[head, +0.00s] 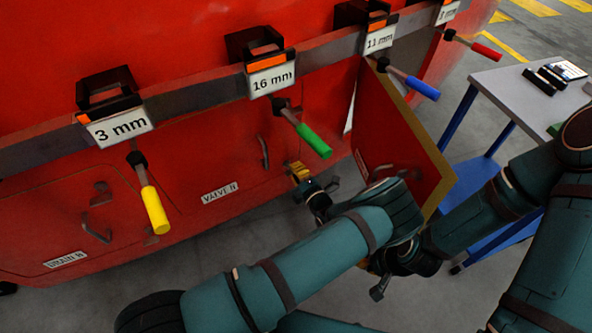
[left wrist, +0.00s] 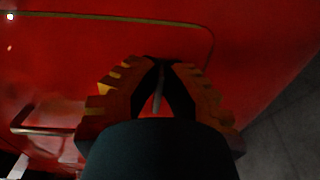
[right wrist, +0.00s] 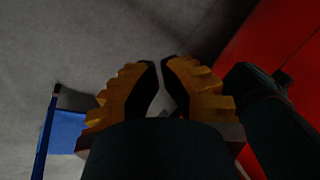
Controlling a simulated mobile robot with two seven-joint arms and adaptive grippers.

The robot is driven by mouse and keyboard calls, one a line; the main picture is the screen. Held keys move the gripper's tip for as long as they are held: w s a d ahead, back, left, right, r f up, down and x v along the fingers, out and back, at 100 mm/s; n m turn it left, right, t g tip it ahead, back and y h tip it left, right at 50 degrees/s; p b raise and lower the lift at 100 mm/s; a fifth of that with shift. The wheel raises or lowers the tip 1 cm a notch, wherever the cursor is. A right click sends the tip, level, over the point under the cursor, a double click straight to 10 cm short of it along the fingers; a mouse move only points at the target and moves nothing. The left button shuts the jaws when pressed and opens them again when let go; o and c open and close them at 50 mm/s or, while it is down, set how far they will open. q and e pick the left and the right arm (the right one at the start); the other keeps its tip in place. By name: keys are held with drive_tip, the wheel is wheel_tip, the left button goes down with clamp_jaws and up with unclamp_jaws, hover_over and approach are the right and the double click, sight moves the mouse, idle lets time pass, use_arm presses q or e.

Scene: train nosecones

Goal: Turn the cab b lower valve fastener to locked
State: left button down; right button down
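The red valve panel, marked VALVE B (head: 220,193), is closed on the train's nose. My left gripper (head: 298,171) is at the panel's right side, low down. In the left wrist view its fingers (left wrist: 161,66) close together near the panel's seam corner, with a thin greyish piece between them that looks like the fastener. The fingers hide most of it, so its turn position cannot be read. My right gripper (head: 378,288) hangs low over the floor, away from the panel. In the right wrist view its fingertips (right wrist: 162,65) are together and empty.
An open red door with a yellowish edge (head: 425,140) stands right of my left gripper. Above hang the yellow (head: 155,210), green (head: 314,141), blue (head: 422,88) and red (head: 487,51) tool handles. A grey-topped table (head: 510,90) with blue legs stands at right.

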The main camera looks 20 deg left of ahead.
sight(290, 141)
use_arm(q)
drive_tip(key=c, duration=1.1)
unclamp_jaws()
drive_tip(key=shift+a, duration=0.1)
drive_tip(key=shift+r, duration=0.1)
drive_tip(key=o, duration=0.5)
wheel_tip(290, 141, up, 9)
drive_tip(key=shift+w+r, duration=0.1)
drive_tip(key=shift+r, duration=0.45)
drive_tip(key=c, duration=0.5)
